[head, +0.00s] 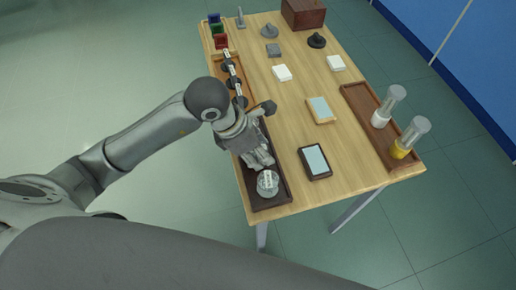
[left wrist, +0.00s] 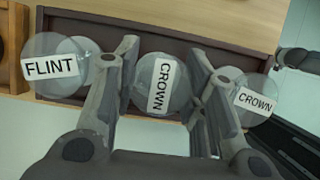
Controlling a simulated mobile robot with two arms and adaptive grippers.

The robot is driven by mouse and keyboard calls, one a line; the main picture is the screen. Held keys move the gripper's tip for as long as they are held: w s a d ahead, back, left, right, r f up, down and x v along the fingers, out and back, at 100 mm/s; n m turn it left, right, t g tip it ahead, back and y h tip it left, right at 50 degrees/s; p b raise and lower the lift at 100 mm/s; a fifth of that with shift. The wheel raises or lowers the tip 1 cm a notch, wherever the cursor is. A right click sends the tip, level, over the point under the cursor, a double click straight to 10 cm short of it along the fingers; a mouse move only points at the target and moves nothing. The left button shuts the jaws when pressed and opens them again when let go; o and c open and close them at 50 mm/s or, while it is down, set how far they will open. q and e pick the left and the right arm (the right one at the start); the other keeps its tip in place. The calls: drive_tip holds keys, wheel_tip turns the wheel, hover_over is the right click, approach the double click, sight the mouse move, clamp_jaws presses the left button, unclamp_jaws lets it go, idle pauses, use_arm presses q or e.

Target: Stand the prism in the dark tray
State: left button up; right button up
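The dark tray (head: 283,193) lies along the left front edge of the table; its back wall (left wrist: 100,22) shows in the left wrist view. Three round clear pieces show in the wrist view: one labelled FLINT (left wrist: 55,68) at left, one CROWN (left wrist: 160,85) in the middle, another CROWN (left wrist: 255,102) at right. I cannot tell which is the prism. A clear piece (head: 267,184) shows at the tray's near end in the head view. My left gripper (left wrist: 163,58) is low over the tray, fingers either side of the middle CROWN; contact is unclear. My right gripper is out of view.
Beyond the dark tray, a wooden tray (head: 220,62) holds dark labelled pieces. A dark framed pad (head: 315,161) and a light framed pad (head: 321,110) lie to the right. A brown tray (head: 358,104) with two clear-topped cylinders (head: 391,104) stands at the right edge.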

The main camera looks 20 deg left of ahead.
use_arm(q)
drive_tip(key=o, duration=0.5)
drive_tip(key=shift+c, duration=0.2)
drive_tip(key=shift+r, duration=0.1)
drive_tip(key=shift+r, duration=0.15)
drive_tip(key=v, duration=1.2)
